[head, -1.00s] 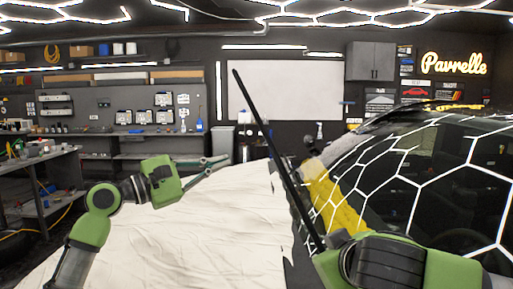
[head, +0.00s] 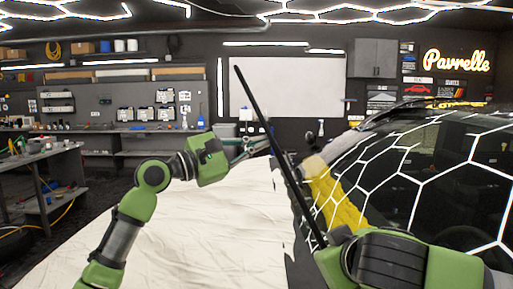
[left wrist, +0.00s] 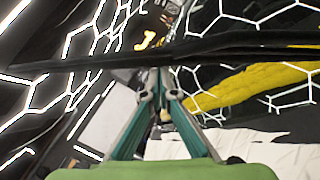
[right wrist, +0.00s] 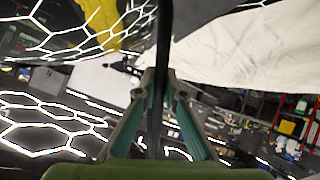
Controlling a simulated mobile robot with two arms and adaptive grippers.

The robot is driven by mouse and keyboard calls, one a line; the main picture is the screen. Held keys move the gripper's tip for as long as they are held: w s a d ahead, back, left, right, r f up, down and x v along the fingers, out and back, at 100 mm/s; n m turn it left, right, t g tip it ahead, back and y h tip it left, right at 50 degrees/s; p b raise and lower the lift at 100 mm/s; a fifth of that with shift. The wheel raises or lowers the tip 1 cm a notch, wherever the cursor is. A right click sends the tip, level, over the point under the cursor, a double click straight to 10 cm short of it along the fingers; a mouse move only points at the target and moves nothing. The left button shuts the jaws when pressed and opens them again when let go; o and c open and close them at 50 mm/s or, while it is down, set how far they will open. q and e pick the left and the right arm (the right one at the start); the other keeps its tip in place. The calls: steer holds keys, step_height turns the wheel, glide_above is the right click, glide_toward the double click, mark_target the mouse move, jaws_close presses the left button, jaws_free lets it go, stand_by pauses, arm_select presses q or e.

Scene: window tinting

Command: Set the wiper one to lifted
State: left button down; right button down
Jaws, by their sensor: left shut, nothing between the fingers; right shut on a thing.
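The black wiper one (head: 277,150) stands raised and tilted off the car's windshield, its upper end pointing up and left in the head view. My right gripper (right wrist: 161,78) is shut on the wiper, which runs between its fingers in the right wrist view; in the head view its fingers are mostly hidden behind my right arm. My left gripper (head: 264,143) is shut and empty, its tips close beside the middle of the wiper. In the left wrist view the wiper (left wrist: 235,45) crosses just beyond the left fingertips (left wrist: 158,80); I cannot tell whether they touch.
A white sheet (head: 190,230) covers the hood. A yellow cloth (head: 335,200) lies at the base of the windshield (head: 400,165), which reflects hexagonal lights. A workbench (head: 45,165) stands far left, and shelves and a white board (head: 285,88) are along the back wall.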

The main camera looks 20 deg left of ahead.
mark_target(267, 136)
steer(key=shift+s, duration=0.1)
arm_select(q)
steer(key=shift+s+d+r, duration=0.15)
steer(key=shift+s+r, duration=0.05)
steer(key=shift+s, duration=0.35)
steer(key=shift+s+d+r, duration=0.1)
steer(key=shift+s+r, duration=0.05)
steer(key=shift+s, duration=0.35)
steer(key=shift+s+r+t, duration=0.3)
steer(key=shift+s+r, duration=0.05)
steer(key=shift+s, duration=0.15)
arm_select(e)
steer(key=shift+s+r, duration=0.1)
steer(key=shift+r, duration=0.05)
steer(key=c, duration=2.1)
jaws_free()
arm_select(q)
steer(key=shift+w+f, duration=0.2)
steer(key=shift+w, duration=0.1)
arm_select(e)
steer(key=shift+w, duration=0.2)
steer(key=shift+s, duration=0.1)
